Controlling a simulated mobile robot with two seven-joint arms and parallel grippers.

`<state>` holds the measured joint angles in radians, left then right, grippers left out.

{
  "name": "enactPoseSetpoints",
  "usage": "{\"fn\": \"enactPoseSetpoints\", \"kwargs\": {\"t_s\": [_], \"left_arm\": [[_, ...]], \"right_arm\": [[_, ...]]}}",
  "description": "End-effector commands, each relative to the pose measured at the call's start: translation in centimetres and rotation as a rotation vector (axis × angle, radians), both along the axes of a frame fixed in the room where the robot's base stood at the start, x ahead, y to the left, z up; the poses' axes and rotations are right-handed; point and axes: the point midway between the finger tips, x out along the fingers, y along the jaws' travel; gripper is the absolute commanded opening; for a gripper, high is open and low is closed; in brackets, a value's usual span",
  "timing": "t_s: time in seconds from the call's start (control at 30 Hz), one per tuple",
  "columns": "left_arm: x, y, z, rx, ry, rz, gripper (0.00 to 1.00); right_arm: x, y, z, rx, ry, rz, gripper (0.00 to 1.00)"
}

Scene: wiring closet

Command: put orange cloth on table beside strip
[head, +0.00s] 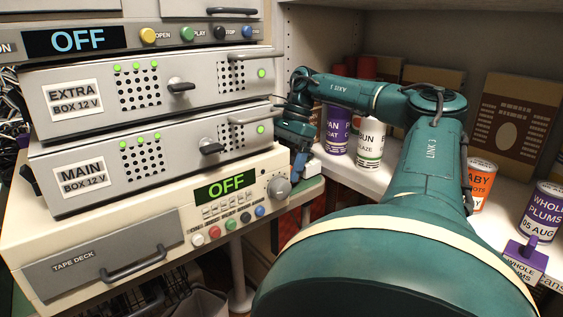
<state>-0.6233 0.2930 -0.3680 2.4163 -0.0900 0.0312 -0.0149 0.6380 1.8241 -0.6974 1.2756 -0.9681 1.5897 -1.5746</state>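No orange cloth can be made out in the head view. My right arm reaches up from the bottom and bends left, and its gripper (298,166) points down beside the right side of the equipment stack. The fingertips are small and partly hidden, so I cannot tell whether they are open or hold anything. A small white block (313,168) shows right by the gripper; I cannot tell whether it belongs to the strip. A narrow green-topped surface (308,191), perhaps the table, shows below the gripper. My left gripper is not in view.
The tape deck unit (100,254) carries the MAIN box (85,182) and EXTRA box (75,98) at left, close to my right gripper. Shelves at right hold a purple can (337,137), a white-green can (369,145), an orange-labelled can (482,185) and a plum can (542,212).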

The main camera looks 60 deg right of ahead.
Motion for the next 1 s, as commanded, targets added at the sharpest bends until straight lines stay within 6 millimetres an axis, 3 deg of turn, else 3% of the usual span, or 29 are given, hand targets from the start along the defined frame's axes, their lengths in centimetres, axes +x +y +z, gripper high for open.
{"fn": "enactPoseSetpoints", "kwargs": {"t_s": [0.63,0.67,0.73,1.0], "left_arm": [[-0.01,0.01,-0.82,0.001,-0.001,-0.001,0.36],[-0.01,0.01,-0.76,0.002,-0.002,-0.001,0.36],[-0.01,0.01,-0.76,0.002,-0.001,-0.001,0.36],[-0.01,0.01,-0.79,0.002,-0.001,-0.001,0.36]], "right_arm": [[-0.01,0.0,-0.94,0.0,0.0,0.0,0.53],[-0.01,0.0,-0.85,0.0,0.0,0.0,0.88],[-0.01,0.0,-0.84,0.0,0.0,0.0,0.93],[0.0,-0.01,-0.83,0.0,0.0,0.0,0.93]]}}
